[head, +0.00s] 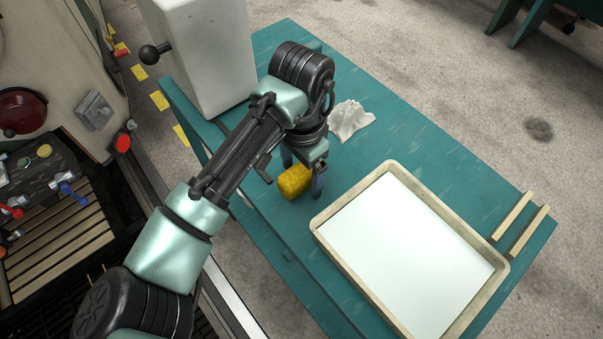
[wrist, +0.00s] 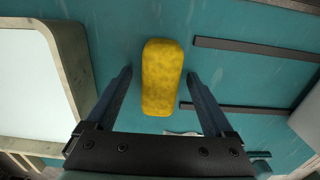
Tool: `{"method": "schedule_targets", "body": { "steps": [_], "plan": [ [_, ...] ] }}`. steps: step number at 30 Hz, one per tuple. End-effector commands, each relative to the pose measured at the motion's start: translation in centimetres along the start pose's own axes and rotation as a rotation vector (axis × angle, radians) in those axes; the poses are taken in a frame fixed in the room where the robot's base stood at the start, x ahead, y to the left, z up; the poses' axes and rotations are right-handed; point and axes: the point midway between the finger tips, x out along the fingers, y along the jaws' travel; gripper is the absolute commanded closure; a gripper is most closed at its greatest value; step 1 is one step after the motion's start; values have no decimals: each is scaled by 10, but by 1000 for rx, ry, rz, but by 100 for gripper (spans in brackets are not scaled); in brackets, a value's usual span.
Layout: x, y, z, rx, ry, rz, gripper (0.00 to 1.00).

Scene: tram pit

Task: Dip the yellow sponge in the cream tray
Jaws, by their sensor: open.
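The yellow sponge (head: 294,181) rests on the teal table, below my gripper (head: 302,183) and partly hidden by it in the head view. In the wrist view the sponge (wrist: 163,78) lies between the two fingers of my gripper (wrist: 161,88), with a gap on each side. The fingers are open and hold nothing. The cream tray (head: 333,252) lies on the table to the right of the sponge, with a pale, flat, whitish fill inside its rim. Its rim also shows at the left of the wrist view (wrist: 76,65).
A crumpled white cloth (head: 350,119) lies behind the sponge. A big white container (head: 202,55) stands at the table's back left. Two thin wooden strips (head: 520,231) lie right of the tray. The teal table (head: 425,150) is bare between cloth and strips.

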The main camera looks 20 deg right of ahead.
Motion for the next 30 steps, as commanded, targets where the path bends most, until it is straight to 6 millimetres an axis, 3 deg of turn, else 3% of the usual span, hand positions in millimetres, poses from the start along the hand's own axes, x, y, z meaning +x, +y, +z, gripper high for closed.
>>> {"method": "schedule_targets", "body": {
  "steps": [7,8,22,30],
  "plan": [
    [3,0,0,0,1,-1,12],
    [3,0,0,0,1,-1,16],
    [2,0,0,0,1,-1,100],
    [-1,0,0,1,2,-1,100]
  ]
}}
